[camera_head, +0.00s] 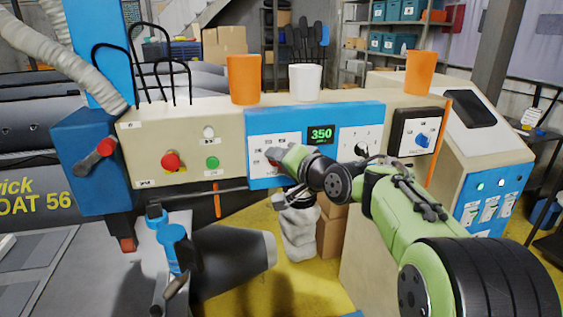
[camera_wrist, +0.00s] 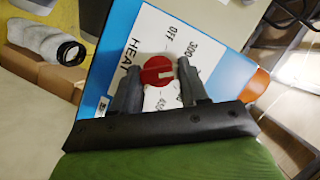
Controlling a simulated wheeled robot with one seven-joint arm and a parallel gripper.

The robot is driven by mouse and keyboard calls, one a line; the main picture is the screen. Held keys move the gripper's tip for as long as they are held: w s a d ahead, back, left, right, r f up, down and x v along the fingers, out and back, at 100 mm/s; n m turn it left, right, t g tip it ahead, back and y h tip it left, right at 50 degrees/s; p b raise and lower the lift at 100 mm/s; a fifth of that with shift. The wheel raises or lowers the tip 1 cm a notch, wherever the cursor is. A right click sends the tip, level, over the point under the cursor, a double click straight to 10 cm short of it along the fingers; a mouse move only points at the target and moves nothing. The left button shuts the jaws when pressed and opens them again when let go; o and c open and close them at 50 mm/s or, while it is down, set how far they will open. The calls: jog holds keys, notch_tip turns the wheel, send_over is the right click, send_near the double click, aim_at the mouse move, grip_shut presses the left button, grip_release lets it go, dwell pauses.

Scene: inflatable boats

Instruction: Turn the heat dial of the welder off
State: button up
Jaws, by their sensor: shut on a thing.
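The welder's heat dial is a red round knob (camera_wrist: 151,76) on a white plate printed HEAT, OFF and 300, with other numbers partly hidden. Its pale mark points to the right in the wrist view, toward the side of the 300 label and away from OFF. My gripper (camera_wrist: 159,68) has one finger on each side of the knob and is shut on it. In the head view my gripper (camera_head: 278,156) reaches the left part of the welder's blue panel (camera_head: 340,112) and mostly hides the dial. The display (camera_head: 321,134) reads 350.
Left of the blue panel are a red button (camera_head: 171,161) and a green button (camera_head: 212,163). A black knob (camera_head: 362,149) and a blue switch (camera_head: 423,139) lie to the right. Orange cups (camera_head: 244,80) and a white cup (camera_head: 305,82) stand on top.

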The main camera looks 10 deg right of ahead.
jog(key=n+h+b, duration=0.1)
jog(key=n+h, duration=0.1)
jog(key=n, duration=0.1)
jog(key=n+h, duration=0.2)
jog(key=n, duration=0.1)
jog(key=a+n+g+h+b, duration=0.1)
jog(key=n, duration=0.1)
jog(key=shift+n+h+b, duration=0.35)
jog(key=shift+n+h, duration=0.05)
dwell(0.6)
jog(key=o, duration=1.1)
jog(key=shift+c, duration=0.2)
jog(key=shift+s, duration=0.1)
jog(key=v, duration=1.5)
jog(key=shift+s+r, duration=0.15)
jog(key=shift+s, duration=0.15)
